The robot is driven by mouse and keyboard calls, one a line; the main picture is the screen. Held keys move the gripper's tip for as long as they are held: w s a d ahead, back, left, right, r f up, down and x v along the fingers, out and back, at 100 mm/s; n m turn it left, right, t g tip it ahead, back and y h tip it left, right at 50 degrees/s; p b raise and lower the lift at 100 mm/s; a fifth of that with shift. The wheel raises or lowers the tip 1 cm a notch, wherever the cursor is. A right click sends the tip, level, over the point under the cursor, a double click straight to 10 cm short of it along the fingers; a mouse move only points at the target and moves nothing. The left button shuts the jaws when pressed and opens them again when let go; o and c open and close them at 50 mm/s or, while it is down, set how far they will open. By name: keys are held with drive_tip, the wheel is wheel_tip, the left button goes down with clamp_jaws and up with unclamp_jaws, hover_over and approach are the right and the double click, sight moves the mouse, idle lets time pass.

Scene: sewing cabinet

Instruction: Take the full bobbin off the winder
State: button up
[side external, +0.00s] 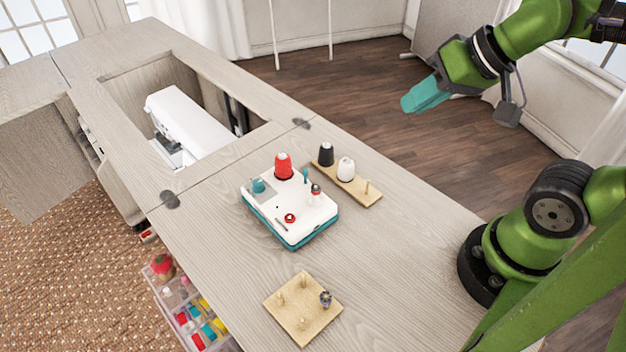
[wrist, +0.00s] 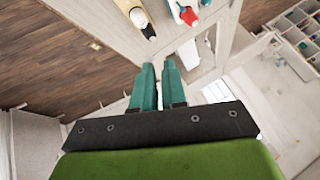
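The winder (side external: 268,212) is a white box with a teal base on the cabinet top. A small bobbin with red on it (side external: 316,190) stands on a post at its right side; its winding is too small to make out. A red thread spool (side external: 283,166) stands at the winder's back, and it also shows in the wrist view (wrist: 188,16). My gripper (side external: 406,103) has teal fingers and hangs high at the upper right, well away from the winder. In the wrist view its fingers (wrist: 159,66) are a little apart with nothing between them.
A wooden rack (side external: 369,197) with a black spool (side external: 326,154) and a white spool (side external: 346,169) stands behind the winder. A square peg board (side external: 303,325) with a dark bobbin (side external: 326,299) lies in front. A white sewing machine (side external: 190,122) sits in the cabinet opening.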

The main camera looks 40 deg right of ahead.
drive_tip(key=o, duration=0.7)
drive_tip(key=n+g+h, duration=0.2)
drive_tip(key=n+g, duration=0.1)
drive_tip(key=g, duration=0.4)
hover_over(316, 186)
drive_tip(key=f, duration=1)
drive_tip(key=shift+d+f, duration=0.2)
drive_tip(key=shift+f, duration=0.15)
drive_tip(key=shift+a+f, duration=0.2)
drive_tip(key=shift+f, duration=2.7)
